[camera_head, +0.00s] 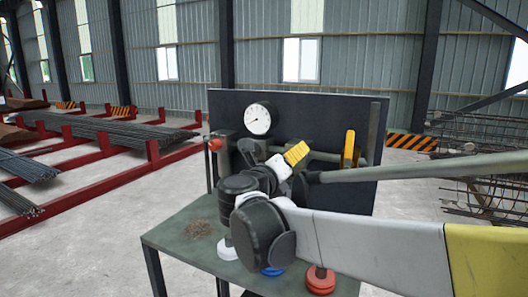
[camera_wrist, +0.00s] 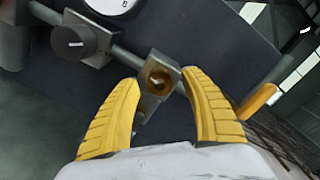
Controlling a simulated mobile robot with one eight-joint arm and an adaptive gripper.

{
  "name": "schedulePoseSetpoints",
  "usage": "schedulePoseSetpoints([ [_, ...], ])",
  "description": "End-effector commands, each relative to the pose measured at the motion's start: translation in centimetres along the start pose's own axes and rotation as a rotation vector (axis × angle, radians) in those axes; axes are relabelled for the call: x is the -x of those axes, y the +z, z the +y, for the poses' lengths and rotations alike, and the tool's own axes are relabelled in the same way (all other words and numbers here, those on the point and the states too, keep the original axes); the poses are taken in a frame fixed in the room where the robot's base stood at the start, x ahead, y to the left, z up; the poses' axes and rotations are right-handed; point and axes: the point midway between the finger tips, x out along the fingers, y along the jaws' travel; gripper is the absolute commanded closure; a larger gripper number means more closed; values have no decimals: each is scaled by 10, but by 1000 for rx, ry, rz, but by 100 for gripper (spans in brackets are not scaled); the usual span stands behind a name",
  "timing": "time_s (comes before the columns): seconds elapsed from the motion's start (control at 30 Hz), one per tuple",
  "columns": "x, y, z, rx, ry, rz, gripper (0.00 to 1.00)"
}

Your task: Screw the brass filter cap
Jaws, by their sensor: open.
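My gripper (camera_wrist: 162,80) is open, its two yellow ridged fingers spread on either side of a fitting on the pipe. In the wrist view, a brass-coloured round part (camera_wrist: 158,79) with a dark centre sits on this fitting, between the fingertips. It looks like the brass filter cap, but I cannot tell cap from open port. Nothing is visibly clamped, and a gap shows between the part and each finger. In the head view, a yellow finger of my gripper (camera_head: 297,153) shows in front of the pipe, and my arm hides the fitting.
A pressure gauge (camera_head: 258,118), a red knob (camera_head: 215,144) and a yellow lever (camera_head: 349,147) are at the dark panel (camera_head: 310,110). The green bench (camera_head: 175,240) holds a red disc (camera_head: 320,279), a blue disc (camera_head: 272,271) and a brown pile (camera_head: 197,229). Rebar racks stand left.

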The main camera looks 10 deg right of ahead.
Motion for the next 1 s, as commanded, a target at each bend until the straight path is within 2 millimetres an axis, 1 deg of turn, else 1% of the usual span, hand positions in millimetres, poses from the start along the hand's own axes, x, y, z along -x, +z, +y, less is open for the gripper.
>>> schedulePoseSetpoints([
  [0.1, -8, 0, 0, 0, 0, 1, 46],
  [0.37, -8, -1, 0, -1, 0, 0, 46],
  [0.4, -8, -1, 0, -1, 0, 0, 54],
  [0.47, -8, -1, 0, -1, 0, 0, 72],
  [0.5, -8, -1, 0, -1, 0, 0, 84],
  [0.53, -8, -1, 0, -1, 0, 0, 94],
  [0.57, -8, -1, 0, -1, 0, 0, 100],
  [0.83, -8, -1, 0, -17, 0, 0, 100],
  [1.0, -8, -1, 1, -78, 0, 0, 100],
])
